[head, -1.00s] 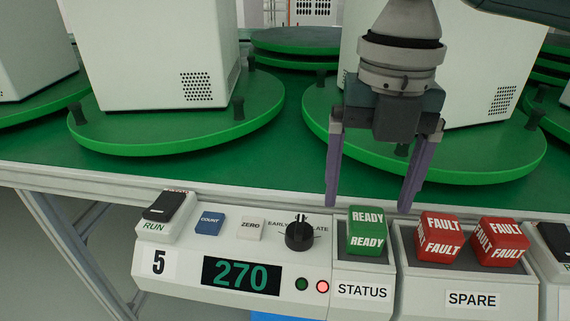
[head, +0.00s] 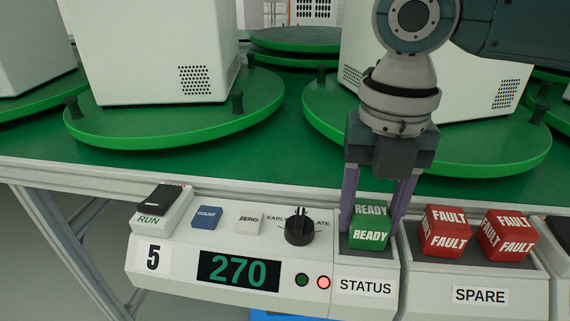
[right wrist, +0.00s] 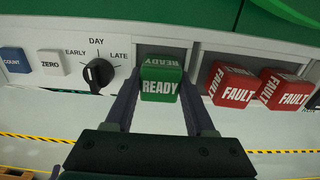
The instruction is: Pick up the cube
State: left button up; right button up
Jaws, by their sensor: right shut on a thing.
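A green cube (head: 370,234) marked READY sits in the STATUS tray (head: 366,287) of the control panel. My right gripper (head: 374,222) points down over it, with one purple finger at each side of the cube, shut on it. In the right wrist view the cube (right wrist: 161,82) is between the two fingers. Two red cubes marked FAULT, one on the left (head: 446,232) and one on the right (head: 506,235), sit in the SPARE tray (head: 480,297). My left gripper is not in view.
The panel (head: 150,262) has a RUN switch (head: 163,204), a blue COUNT button (head: 207,217), a ZERO button (head: 248,222), a black knob (head: 299,228) and a display (head: 238,271) reading 270. Behind are green turntables (head: 175,126) with white machines (head: 150,50).

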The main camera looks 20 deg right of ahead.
grip_shut()
